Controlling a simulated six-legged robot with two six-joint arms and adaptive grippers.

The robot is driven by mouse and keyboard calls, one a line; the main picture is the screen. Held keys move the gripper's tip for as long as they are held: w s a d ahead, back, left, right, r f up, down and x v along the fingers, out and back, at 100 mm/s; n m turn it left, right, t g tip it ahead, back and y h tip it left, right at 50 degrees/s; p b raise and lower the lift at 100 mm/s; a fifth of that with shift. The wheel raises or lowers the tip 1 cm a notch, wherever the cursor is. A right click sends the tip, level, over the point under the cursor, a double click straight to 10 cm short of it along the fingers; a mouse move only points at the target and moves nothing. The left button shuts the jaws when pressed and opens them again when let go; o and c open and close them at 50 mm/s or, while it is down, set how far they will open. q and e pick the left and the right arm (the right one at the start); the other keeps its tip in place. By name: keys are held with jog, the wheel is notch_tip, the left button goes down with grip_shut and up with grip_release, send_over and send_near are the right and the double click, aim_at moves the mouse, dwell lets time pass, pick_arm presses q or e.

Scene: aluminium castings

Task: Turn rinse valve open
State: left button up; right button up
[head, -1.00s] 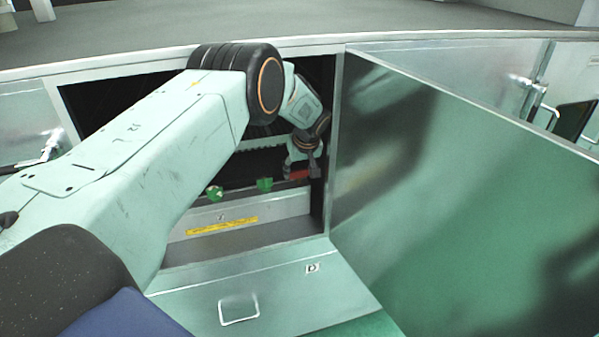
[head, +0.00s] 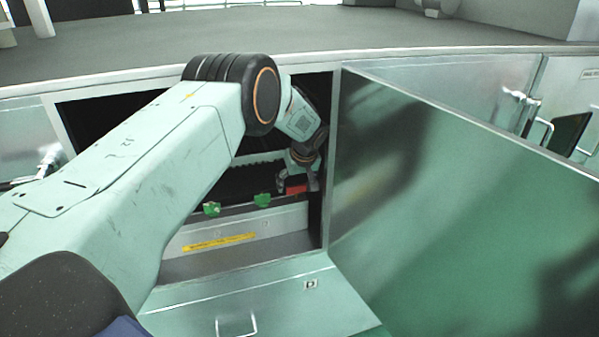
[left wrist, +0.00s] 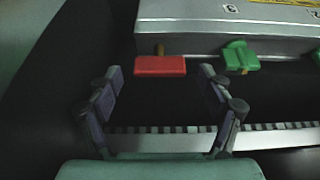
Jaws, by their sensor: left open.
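The red valve handle (left wrist: 161,66) lies between the spread fingers of my left gripper (left wrist: 160,85) in the left wrist view, just ahead of the fingertips and apparently apart from them. In the head view the red handle (head: 296,190) shows inside the open cabinet, partly covered by my left gripper (head: 298,185). Two green handles (head: 211,209) (head: 262,200) sit to its left on the same ledge. Which handle is the rinse valve cannot be read. My right gripper is not visible.
The cabinet's large door (head: 450,200) stands open on the right, close to my gripper. A lower flap (head: 250,290) with a pull handle lies folded down in front. A yellow label strip (head: 219,242) is on the panel below the valves. A toothed strip (left wrist: 180,130) runs near the gripper.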

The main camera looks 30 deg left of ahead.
pick_arm(q)
jog(key=v, duration=1.1)
jog(key=shift+s, duration=0.1)
jog(key=x, duration=1.2)
dwell(0.4)
